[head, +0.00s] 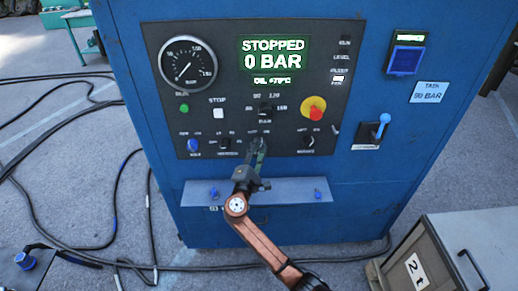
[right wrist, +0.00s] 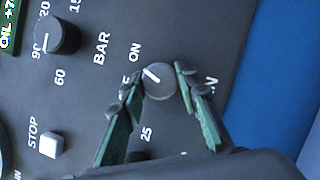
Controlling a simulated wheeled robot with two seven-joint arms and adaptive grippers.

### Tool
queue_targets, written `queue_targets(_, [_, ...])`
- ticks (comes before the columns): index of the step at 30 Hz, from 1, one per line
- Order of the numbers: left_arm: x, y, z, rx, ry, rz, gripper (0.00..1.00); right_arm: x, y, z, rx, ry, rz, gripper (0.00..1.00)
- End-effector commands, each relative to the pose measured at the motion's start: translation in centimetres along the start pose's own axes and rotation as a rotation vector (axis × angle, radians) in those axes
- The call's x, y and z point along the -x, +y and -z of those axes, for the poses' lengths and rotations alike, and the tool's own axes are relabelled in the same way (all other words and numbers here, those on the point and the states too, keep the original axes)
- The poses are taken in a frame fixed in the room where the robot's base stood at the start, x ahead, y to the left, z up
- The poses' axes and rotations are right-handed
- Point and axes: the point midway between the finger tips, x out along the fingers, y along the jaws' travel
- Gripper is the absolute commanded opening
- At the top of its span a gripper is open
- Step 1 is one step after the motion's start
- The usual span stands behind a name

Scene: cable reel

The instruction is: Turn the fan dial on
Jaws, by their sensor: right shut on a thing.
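The fan dial (right wrist: 160,82) is a small round grey knob with a white pointer line, low on the dark control panel. In the right wrist view its pointer slants up-left, roughly toward the ON mark; the other mark is partly covered by a finger. My right gripper (right wrist: 158,82) has one finger on each side of the dial, shut on it. In the head view my right gripper (head: 258,148) reaches up to the panel's lower middle and hides most of the dial. My left gripper is not in view.
The blue cabinet's panel (head: 210,100) holds a gauge (head: 188,62), a screen (head: 274,53) reading STOPPED 0 BAR, other knobs and a red emergency button (head: 314,108). A ledge (head: 205,193) juts out below the panel.

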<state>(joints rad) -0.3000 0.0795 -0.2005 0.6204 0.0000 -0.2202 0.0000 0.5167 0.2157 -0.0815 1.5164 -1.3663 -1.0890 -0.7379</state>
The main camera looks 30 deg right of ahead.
Motion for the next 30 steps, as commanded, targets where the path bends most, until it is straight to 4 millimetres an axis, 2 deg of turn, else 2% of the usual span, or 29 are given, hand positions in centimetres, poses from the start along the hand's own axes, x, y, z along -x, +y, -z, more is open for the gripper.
queue_targets(10, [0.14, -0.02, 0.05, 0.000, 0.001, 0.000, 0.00, 0.09, -0.04, 0.08, -0.128, 0.001, 0.056, 0.05])
queue_targets(26, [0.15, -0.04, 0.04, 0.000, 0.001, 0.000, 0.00, 0.05, -0.10, 0.05, -0.151, 0.001, 0.066, 0.05])
queue_targets(27, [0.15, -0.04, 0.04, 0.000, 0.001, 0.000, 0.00, 0.04, -0.10, 0.04, -0.151, 0.001, 0.066, 0.31])
queue_targets(30, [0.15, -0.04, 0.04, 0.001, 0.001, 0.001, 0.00, 0.03, -0.08, 0.03, -0.151, 0.001, 0.065, 0.38])
